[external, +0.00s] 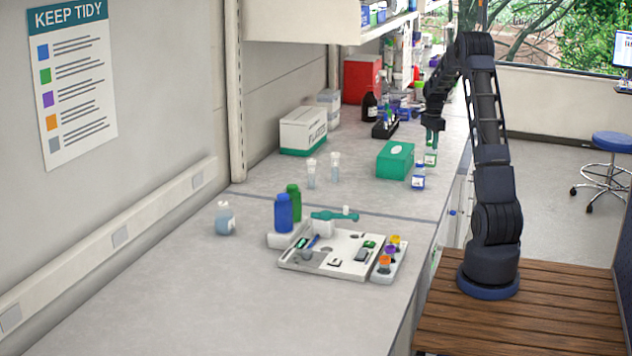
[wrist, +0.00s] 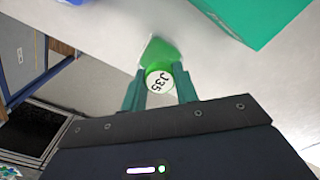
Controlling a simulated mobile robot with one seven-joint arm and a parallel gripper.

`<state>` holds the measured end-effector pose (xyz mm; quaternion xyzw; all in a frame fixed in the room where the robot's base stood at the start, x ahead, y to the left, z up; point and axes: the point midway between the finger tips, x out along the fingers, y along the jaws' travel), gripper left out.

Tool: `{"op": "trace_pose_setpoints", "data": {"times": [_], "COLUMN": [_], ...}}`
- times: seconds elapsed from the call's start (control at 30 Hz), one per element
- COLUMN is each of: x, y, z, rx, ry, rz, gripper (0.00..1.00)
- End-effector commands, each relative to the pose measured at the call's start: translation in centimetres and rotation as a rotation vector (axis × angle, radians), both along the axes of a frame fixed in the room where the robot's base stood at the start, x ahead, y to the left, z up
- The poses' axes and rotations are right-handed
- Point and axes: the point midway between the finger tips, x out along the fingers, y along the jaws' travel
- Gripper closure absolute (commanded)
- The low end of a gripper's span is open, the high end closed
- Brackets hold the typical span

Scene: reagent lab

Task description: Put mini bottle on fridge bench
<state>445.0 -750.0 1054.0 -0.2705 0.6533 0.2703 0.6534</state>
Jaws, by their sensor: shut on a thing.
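A small bottle with a green cap and a pale label (external: 430,158) is upright under my gripper (external: 432,143), near the bench's right edge. In the wrist view the round cap top (wrist: 159,79) reads "J35" and sits between my green fingers. My gripper is shut on this mini bottle. Its base is at or close to the bench top (external: 330,205); I cannot tell whether it touches. A similar bottle with a blue cap (external: 418,176) stands just in front. I cannot tell which surface is the fridge bench.
A green box (external: 395,160) stands close left of the held bottle. A dark rack (external: 385,129) and dark bottle (external: 370,106) are behind it. Nearer stand a tray of small tools (external: 330,268), a blue bottle (external: 283,213) and a green bottle (external: 294,200).

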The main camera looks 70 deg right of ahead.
Motion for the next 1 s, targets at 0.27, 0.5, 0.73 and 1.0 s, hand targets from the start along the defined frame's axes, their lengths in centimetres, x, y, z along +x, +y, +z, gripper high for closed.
{"op": "trace_pose_setpoints", "data": {"times": [0.27,0.5,0.73,1.0], "x": [-0.1,0.0,-0.1,0.0], "y": [0.0,0.0,0.0,0.0], "z": [-3.4,-3.5,-3.7,-3.7], "rx": [0.002,0.001,0.001,0.001], "ry": [0.001,0.001,0.001,0.001], "rz": [0.0,0.0,0.0,0.0], "gripper": [1.0,1.0,0.53,0.49]}}
